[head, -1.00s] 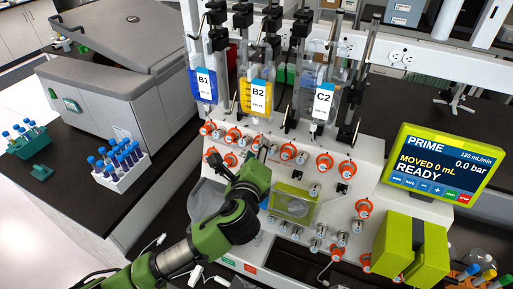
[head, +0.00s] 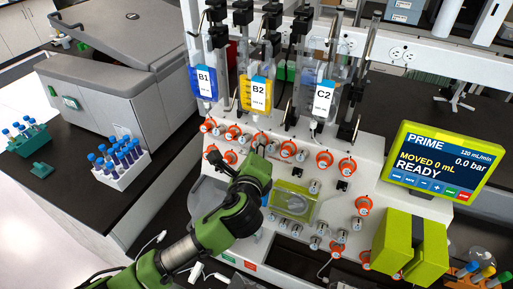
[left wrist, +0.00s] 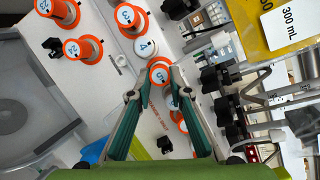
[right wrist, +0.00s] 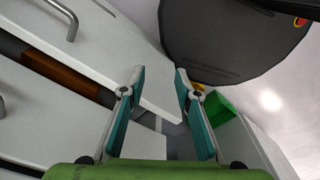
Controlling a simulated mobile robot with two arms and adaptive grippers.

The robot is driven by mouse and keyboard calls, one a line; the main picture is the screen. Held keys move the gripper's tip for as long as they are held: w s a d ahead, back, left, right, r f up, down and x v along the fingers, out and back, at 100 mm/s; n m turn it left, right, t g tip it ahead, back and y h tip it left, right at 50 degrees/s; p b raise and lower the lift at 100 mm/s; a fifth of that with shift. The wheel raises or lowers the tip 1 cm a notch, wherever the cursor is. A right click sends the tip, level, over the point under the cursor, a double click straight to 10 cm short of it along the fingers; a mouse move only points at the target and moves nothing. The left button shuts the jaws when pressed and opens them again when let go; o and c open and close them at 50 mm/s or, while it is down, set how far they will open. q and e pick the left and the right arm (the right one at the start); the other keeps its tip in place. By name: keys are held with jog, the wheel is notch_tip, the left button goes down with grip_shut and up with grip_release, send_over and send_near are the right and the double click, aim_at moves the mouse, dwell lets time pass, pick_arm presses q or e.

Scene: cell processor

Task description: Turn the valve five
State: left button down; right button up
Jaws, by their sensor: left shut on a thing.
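Valve five, an orange-ringed knob (left wrist: 160,73) with a pale cap, sits between the fingertips of my left gripper (left wrist: 158,80) in the left wrist view. The fingers are closed around it on the white panel. In the head view my left gripper (head: 262,150) reaches to the upper left of the machine's white front panel (head: 345,190), and its dark wrist hides part of the knobs there. My right gripper (right wrist: 155,80) is open and empty in the right wrist view, away from the panel.
Several other orange-ringed knobs (head: 324,160) crowd the panel. Bags labelled B1 (head: 203,83), B2 (head: 258,92) and C2 (head: 323,100) hang above. The screen (head: 438,165) reads PRIME, READY. A lime-green block (head: 410,245) stands at the right. White drawers (right wrist: 90,55) lie near my right gripper.

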pick_arm(q)
jog(key=n, duration=0.3)
jog(key=n+g, duration=0.1)
jog(key=n, duration=0.1)
jog(key=shift+r+n+g+y, duration=0.15)
jog(key=shift+n+g+y, duration=0.15)
jog(key=shift+n+y, duration=0.1)
jog(key=shift+d, duration=0.1)
dwell(0.3)
jog(key=c, duration=1.9)
grip_release()
jog(key=shift+w, duration=0.1)
jog(key=v, duration=1.2)
